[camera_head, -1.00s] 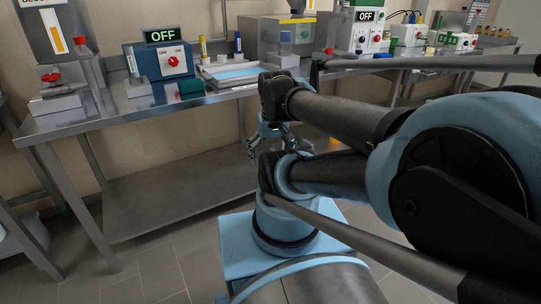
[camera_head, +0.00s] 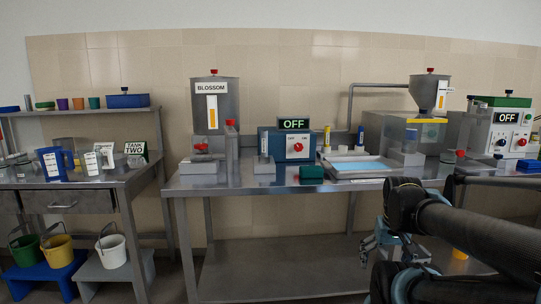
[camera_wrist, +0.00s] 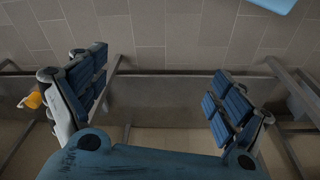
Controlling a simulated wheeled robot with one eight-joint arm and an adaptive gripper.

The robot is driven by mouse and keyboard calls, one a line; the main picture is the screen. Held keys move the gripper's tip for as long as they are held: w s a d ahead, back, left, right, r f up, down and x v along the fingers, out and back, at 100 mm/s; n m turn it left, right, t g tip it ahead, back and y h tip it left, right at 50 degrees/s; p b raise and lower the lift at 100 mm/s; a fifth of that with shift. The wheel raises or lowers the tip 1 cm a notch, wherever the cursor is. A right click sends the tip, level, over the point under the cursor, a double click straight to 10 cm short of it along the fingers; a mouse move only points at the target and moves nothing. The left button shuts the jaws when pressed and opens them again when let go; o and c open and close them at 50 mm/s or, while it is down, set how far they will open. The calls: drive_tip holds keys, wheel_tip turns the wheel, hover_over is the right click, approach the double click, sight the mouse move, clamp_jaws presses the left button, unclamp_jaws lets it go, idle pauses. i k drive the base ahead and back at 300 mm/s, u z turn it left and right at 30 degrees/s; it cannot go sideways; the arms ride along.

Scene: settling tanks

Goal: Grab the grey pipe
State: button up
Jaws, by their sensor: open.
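A thin grey pipe (camera_head: 380,87) runs sideways at the back of the bench, by the hopper on the right, and bends down at its left end. I cannot tell for sure that it is the task's grey pipe; no loose grey pipe is plain to see. My gripper (camera_head: 382,247) hangs low in front of the steel bench, at the right, well below and in front of that pipe. In the wrist view my gripper (camera_wrist: 160,92) is open, its blue-padded fingers wide apart with nothing between them. No pipe shows clearly there.
The steel bench (camera_head: 240,187) carries the BLOSSOM dispenser (camera_head: 212,105), a blue OFF box (camera_head: 275,147), a green block (camera_head: 312,172) and a tray (camera_head: 338,177). A side table with jugs stands left, with buckets (camera_head: 112,250) below.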

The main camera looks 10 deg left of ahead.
sight(264, 134)
drive_tip(key=z, duration=1.85)
drive_tip(key=k, duration=1)
drive_tip(key=u, duration=1.75)
drive_tip(key=i, duration=0.3)
drive_tip(key=u, duration=0.15)
